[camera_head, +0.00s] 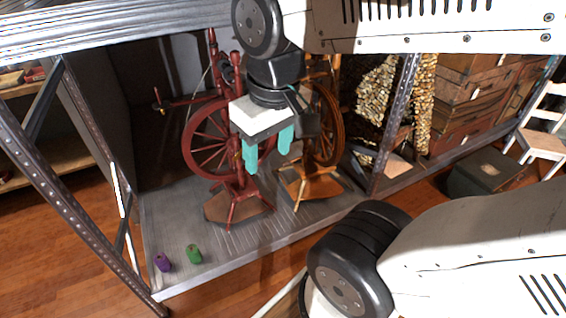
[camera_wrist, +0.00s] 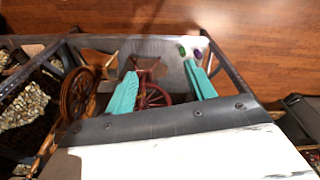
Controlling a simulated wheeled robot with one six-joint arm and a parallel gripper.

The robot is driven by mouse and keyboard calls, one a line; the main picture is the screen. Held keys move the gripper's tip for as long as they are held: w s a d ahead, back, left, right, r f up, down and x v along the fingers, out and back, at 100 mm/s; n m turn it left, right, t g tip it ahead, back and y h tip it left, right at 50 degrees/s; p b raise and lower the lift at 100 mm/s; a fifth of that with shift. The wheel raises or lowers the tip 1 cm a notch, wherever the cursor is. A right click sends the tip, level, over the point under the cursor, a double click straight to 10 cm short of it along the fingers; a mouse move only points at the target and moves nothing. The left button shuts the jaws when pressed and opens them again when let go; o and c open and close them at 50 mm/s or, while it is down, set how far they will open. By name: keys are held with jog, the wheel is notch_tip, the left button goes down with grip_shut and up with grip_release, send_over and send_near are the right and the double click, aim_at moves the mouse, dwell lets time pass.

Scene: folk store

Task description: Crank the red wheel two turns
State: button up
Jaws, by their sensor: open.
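The red spinning wheel (camera_head: 198,150) stands upright on the grey metal shelf (camera_head: 165,215), with a dark red spoked wheel on a wooden stand. My gripper (camera_head: 268,153) has two teal fingers pointing down. It is open and empty, and in the head view it overlaps the right part of the red wheel. In the wrist view the red wheel (camera_wrist: 153,97) shows between the spread fingers (camera_wrist: 163,88), farther off. I cannot tell whether a finger touches it. The wheel's crank or handle cannot be made out.
A brown spinning wheel (camera_head: 328,125) stands close on the right of the red one. A purple spool (camera_head: 162,262) and a green spool (camera_head: 194,253) stand at the shelf's front left. Metal posts (camera_head: 398,110) frame the shelf. Stacked cases (camera_head: 470,95) are at the right.

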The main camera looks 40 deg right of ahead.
jog(key=w+d+f+t, duration=0.1)
jog(key=w+d+f, duration=0.2)
jog(key=w+f, duration=0.35)
jog(key=w+d+f+m+t+h, duration=0.1)
jog(key=w+d+f, duration=0.2)
jog(key=w, duration=0.6)
jog(key=w+d+f+t, duration=0.1)
jog(key=w+d+f, duration=0.35)
jog(key=w, duration=0.35)
jog(key=w+d+f+m+t+h, duration=0.1)
jog(key=w+d+f+t, duration=0.25)
jog(key=f, duration=0.45)
jog(key=w+d+f+t+h, duration=0.2)
jog(key=d+f+t, duration=0.3)
jog(key=f, duration=0.4)
jog(key=w+d+f+m+t+h, duration=0.15)
jog(key=d+f+t, duration=0.25)
jog(key=f, duration=0.4)
jog(key=shift+n+y, duration=0.25)
jog(key=shift+y, duration=0.1)
jog(key=shift+a+x, duration=0.15)
jog(key=shift+x, duration=2.65)
jog(key=shift+a+x, duration=0.15)
jog(key=shift+x, duration=2.65)
jog(key=shift+w+r, duration=0.1)
jog(key=shift+w, duration=0.05)
